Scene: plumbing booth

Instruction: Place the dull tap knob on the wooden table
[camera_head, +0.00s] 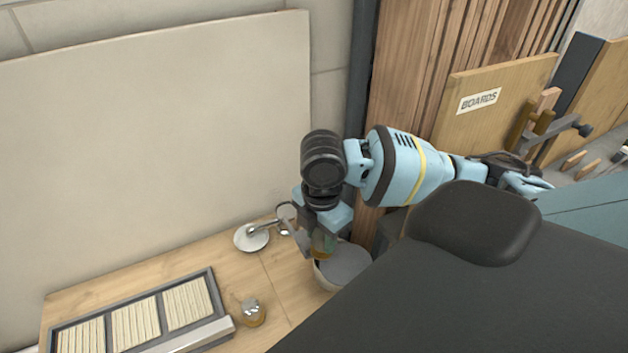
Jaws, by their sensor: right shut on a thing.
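My right gripper (318,243) points down over the back right of the wooden table (285,283). It is shut on a small brownish-green piece, which looks like the dull tap knob (324,246); my fingers hide part of it. The held knob is above or at the rim of a grey round container (343,268); I cannot tell whether it touches it. A second, shinier knob (252,312) with a brassy base stands on the table near the tray. My left gripper is out of view.
A chrome fitting with a round disc (251,238) lies behind, left of my gripper. A dark-framed tray with slatted panels (140,318) fills the table's front left. Bare wood lies between them. A pale wall panel (160,130) stands behind; a BOARDS sign (479,101) is at right.

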